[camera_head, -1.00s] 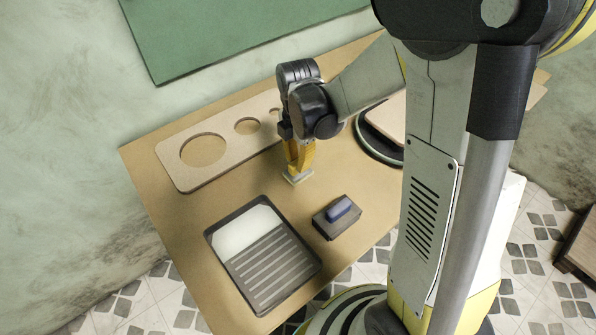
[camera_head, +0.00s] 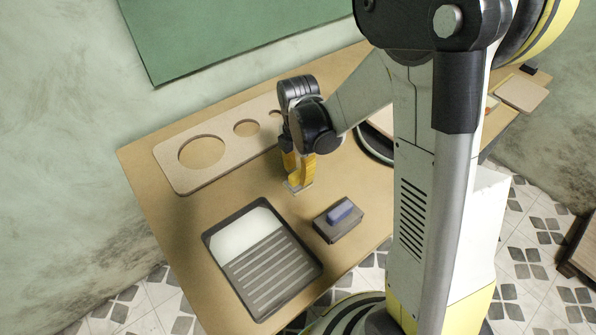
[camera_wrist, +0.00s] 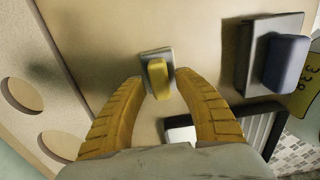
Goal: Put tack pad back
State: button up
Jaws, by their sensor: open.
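A small grey pad with a yellow block on it (camera_wrist: 157,78) is between the fingertips of my gripper (camera_wrist: 160,82) in the wrist view. In the head view only the pad's grey edge (camera_head: 296,188) shows below the yellow fingers (camera_head: 299,180). The fingers are open, one on each side of it; I cannot tell whether they touch it or whether it rests fully on the table. A dark box with a blue block on top (camera_head: 340,211) stands to its right; the blue block also shows in the wrist view (camera_wrist: 287,64). Which piece is the tack pad is not marked.
A dark tray with a white area and ribs (camera_head: 262,262) lies at the front of the wooden table (camera_head: 165,235). A board with round holes (camera_head: 178,172) lies behind, left of my gripper. A round dark-rimmed thing is partly hidden behind my arm. Bare table lies between the tray and board.

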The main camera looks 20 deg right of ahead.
aim_at(298, 173)
notch_tip(298, 173, up, 12)
jog(key=f+p, duration=0.1)
jog(key=p, duration=0.3)
jog(key=s+r+m+t, duration=0.7)
jog(key=s+r+m, duration=0.4)
jog(key=m, duration=1)
jog(key=shift+s+r+m, duration=0.3)
jog(key=shift+s+r, duration=0.05)
jog(key=shift+s, duration=0.5)
